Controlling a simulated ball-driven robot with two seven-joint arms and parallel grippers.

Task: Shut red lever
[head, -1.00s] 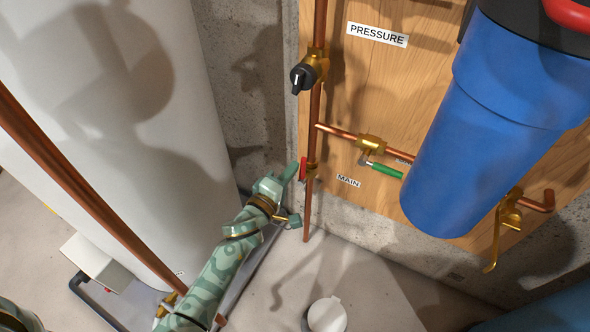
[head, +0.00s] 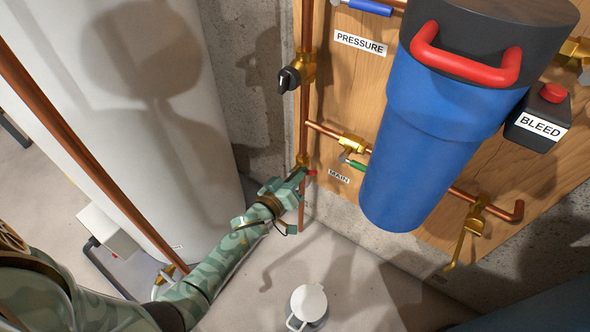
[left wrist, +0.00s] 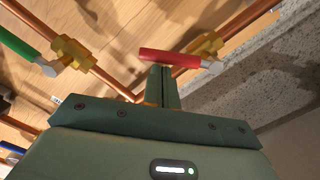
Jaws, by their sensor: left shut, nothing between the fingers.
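The red lever (head: 312,173) is on a brass valve on the vertical copper pipe by the MAIN label (head: 339,176). In the head view only a small red piece shows to the right of the pipe; my left gripper (head: 299,174) hides the rest. In the left wrist view the red lever (left wrist: 170,57) lies at an angle across the line of its pipe, with the brass valve (left wrist: 207,43) behind it. My left gripper (left wrist: 161,72) is shut and empty, its fingertips right at the lever's side; I cannot tell whether they touch. My right gripper is out of view.
A green lever (head: 356,165) and a blue filter housing (head: 425,140) are to the right. A black knob (head: 289,79) sits above on the same pipe. A white tank (head: 150,120) stands left. A white lidded container (head: 309,303) is on the floor.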

